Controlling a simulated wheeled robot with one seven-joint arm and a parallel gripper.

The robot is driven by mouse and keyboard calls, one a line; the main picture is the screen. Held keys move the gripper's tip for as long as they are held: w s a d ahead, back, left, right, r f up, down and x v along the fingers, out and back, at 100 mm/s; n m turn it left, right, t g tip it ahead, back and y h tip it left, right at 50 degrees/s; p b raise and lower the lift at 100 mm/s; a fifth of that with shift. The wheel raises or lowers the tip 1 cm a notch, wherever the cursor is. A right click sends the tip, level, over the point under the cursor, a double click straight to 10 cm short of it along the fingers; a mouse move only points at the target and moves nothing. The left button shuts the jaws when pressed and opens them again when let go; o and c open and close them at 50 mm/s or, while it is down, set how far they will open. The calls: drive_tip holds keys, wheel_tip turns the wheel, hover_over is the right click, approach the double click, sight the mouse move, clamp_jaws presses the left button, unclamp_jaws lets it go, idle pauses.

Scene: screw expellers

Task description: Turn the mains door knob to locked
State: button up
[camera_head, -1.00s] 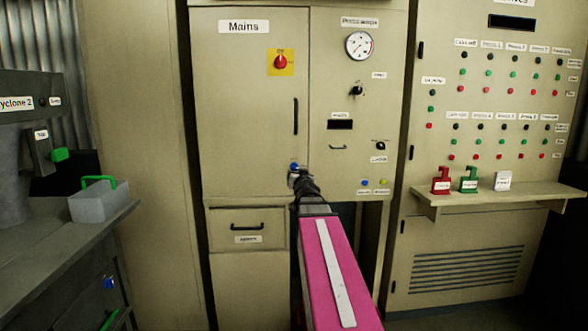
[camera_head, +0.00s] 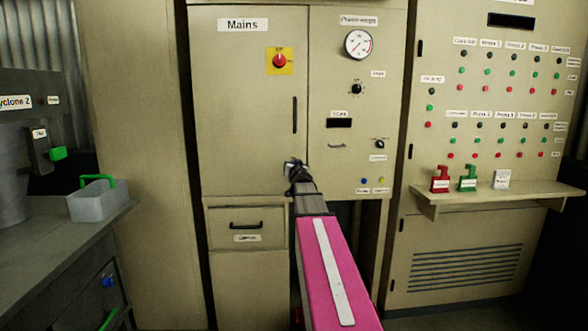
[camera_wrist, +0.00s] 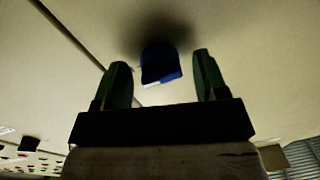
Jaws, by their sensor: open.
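The Mains door (camera_head: 245,130) is a beige cabinet door, shut, with a black vertical handle. Its blue knob (camera_wrist: 161,66) shows in the wrist view, with a small white mark at its lower left edge. In the head view the knob is hidden behind my gripper (camera_head: 294,168), which is at the door's lower right corner. In the wrist view my gripper (camera_wrist: 160,76) is open, its two green fingers standing on either side of the knob with gaps on both sides. I cannot tell how far the fingers reach over the knob.
A red switch on a yellow plate (camera_head: 280,61) sits higher on the Mains door. The panel to the right has a gauge (camera_head: 359,44) and a black dial (camera_head: 357,89). A shelf (camera_head: 490,197) with red and green tags juts out at right. A drawer (camera_head: 247,228) is below.

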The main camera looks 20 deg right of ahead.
clamp_jaws()
drive_tip(key=shift+n, duration=0.3)
drive_tip(key=n, duration=0.6)
drive_tip(key=n+g, duration=0.1)
drive_tip(key=n, duration=0.5)
drive_tip(key=shift+r+n+h, duration=0.2)
drive_tip(key=shift+n+h, duration=0.1)
drive_tip(key=shift+n, duration=1.9)
